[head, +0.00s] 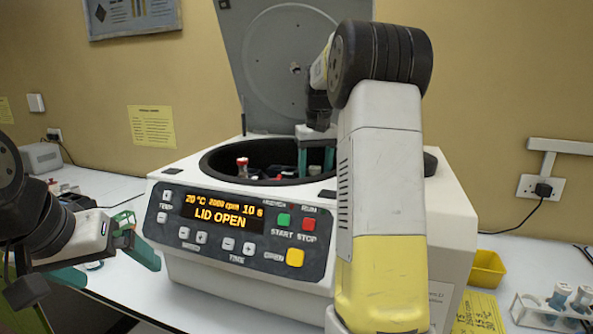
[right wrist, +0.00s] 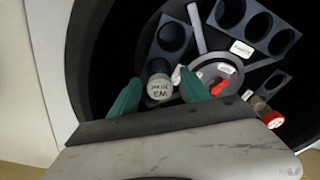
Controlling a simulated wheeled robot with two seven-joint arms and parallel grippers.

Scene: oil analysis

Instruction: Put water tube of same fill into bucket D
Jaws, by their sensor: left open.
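The centrifuge (head: 290,215) stands with its lid up and its display reads LID OPEN. My right gripper (head: 316,160) reaches down into the bowl. In the right wrist view, my right gripper's green fingers (right wrist: 160,83) stand on either side of a pale-capped, labelled tube (right wrist: 160,90), with gaps seeming to show beside the cap. The tube sits at a hole of the left bucket (right wrist: 172,35). A red-capped tube (right wrist: 272,118) sits in the right-hand bucket; it also shows in the head view (head: 242,164). Bucket letters are not readable. My left gripper (head: 110,262) is open and empty, left of the centrifuge.
A rack (head: 520,312) with pale-capped tubes (head: 560,296) stands at the lower right. A yellow bin (head: 487,268) and a yellow note (head: 478,312) lie between it and the centrifuge. The raised lid (head: 275,60) stands behind the bowl. The rotor hub (right wrist: 215,75) has a red part.

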